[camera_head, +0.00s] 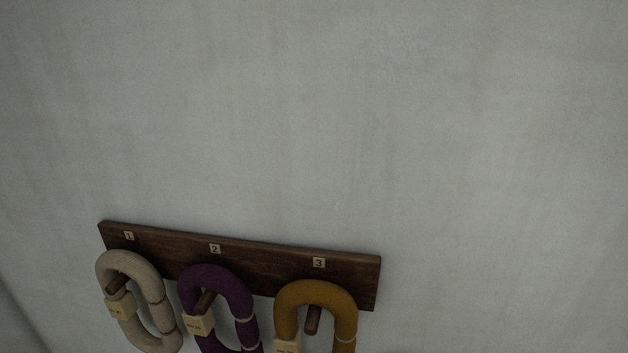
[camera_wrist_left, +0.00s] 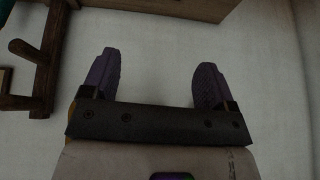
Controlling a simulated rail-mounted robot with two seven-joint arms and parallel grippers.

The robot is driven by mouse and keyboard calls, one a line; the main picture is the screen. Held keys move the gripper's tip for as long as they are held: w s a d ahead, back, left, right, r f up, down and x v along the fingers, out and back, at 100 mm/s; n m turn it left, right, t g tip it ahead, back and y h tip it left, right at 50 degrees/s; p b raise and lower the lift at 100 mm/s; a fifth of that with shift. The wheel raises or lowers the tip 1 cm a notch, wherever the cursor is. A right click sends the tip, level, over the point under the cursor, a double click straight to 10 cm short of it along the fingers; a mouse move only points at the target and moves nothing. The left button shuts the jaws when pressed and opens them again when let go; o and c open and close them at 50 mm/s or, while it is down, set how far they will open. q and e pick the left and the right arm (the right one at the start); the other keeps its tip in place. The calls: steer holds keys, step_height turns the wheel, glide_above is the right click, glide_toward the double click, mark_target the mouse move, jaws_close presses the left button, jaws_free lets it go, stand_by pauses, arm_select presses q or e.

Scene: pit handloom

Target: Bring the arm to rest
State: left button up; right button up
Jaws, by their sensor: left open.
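My left gripper (camera_wrist_left: 153,82) shows in the left wrist view with its two purple fingers spread wide apart. It is open, and nothing is between the fingers. Pale plain surface lies behind it. Neither gripper shows in the head view, and my right gripper is in neither view.
In the head view a dark wooden peg board (camera_head: 240,252) on a grey wall (camera_head: 330,120) holds a cream hank (camera_head: 155,287), a purple hank (camera_head: 240,300) and a mustard hank (camera_head: 345,305). The left wrist view shows a wooden frame (camera_wrist_left: 45,65) at left and a brown wooden edge (camera_wrist_left: 190,8) at top.

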arm_select(q)
steer(key=s+f+g, duration=0.2)
steer(key=s+f, duration=0.1)
steer(key=s, duration=0.4)
step_height(320, 180, up, 18)
steer(key=p, duration=1.9)
steer(key=shift+r, duration=0.15)
steer(key=shift+w, duration=0.1)
